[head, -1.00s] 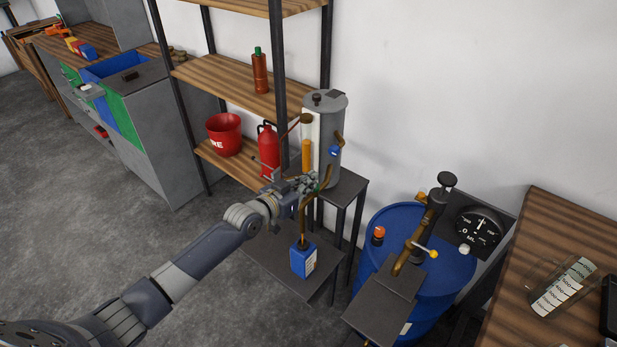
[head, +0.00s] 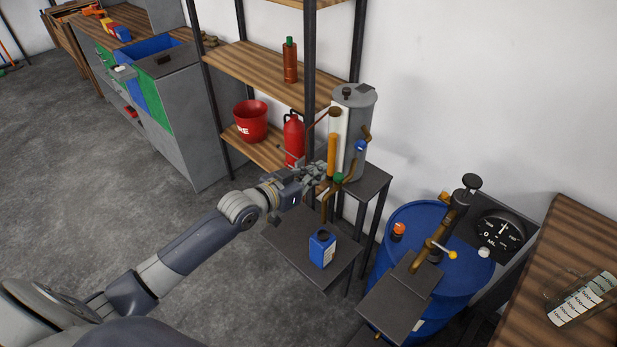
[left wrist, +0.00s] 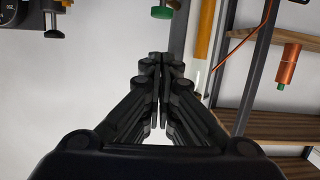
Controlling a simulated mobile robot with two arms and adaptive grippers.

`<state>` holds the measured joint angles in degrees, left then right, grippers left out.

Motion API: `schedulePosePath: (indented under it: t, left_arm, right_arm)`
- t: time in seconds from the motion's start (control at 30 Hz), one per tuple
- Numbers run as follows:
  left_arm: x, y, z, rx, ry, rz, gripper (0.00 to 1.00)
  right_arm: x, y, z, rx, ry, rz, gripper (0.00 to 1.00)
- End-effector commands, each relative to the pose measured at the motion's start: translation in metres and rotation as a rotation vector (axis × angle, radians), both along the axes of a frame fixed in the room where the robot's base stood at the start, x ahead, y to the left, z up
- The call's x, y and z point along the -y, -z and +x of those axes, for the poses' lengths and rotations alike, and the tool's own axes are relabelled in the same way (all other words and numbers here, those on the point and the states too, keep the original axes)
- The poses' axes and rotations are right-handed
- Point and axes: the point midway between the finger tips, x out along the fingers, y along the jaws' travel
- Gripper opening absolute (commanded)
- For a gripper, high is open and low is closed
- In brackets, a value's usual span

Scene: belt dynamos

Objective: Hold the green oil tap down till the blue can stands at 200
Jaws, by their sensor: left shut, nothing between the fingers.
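The green oil tap (head: 338,179) sits on a brass pipe on the grey cylindrical tank (head: 355,120); it also shows in the left wrist view (left wrist: 162,12). My left gripper (head: 324,172) is shut and empty, just left of the tap and seemingly apart from it. In the wrist view its closed fingertips (left wrist: 161,60) are below the tap in the picture, with a gap. The blue can (head: 322,249) stands upright on a low dark stand (head: 290,236) beneath the brass spout (head: 325,207). No stream shows between spout and can. My right gripper is not in view.
An amber sight tube (head: 331,155) stands beside the tank. Shelves (head: 240,70) with a red bucket (head: 251,121) and red extinguisher (head: 294,138) are behind my arm. A blue drum (head: 410,220) and a dial marked ML (head: 501,231) stand right.

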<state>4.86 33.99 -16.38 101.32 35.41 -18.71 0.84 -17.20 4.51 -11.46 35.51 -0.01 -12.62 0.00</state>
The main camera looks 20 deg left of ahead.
Motion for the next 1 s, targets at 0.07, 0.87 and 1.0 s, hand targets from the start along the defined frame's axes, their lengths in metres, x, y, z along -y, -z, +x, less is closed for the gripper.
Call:
schedulePosePath:
  t: [0.07,0.87,1.0]
  left_arm:
    - [-0.004,-0.001,-0.01,0.0,0.001,0.003,0.0]
    - [-0.009,-0.008,-0.025,0.003,0.0,0.001,0.0]
    - [-0.009,-0.008,-0.024,0.002,0.0,0.0,0.0]
  right_arm:
    - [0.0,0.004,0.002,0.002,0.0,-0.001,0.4]
    - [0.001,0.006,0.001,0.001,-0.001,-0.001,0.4]
    - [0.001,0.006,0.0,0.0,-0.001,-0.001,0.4]
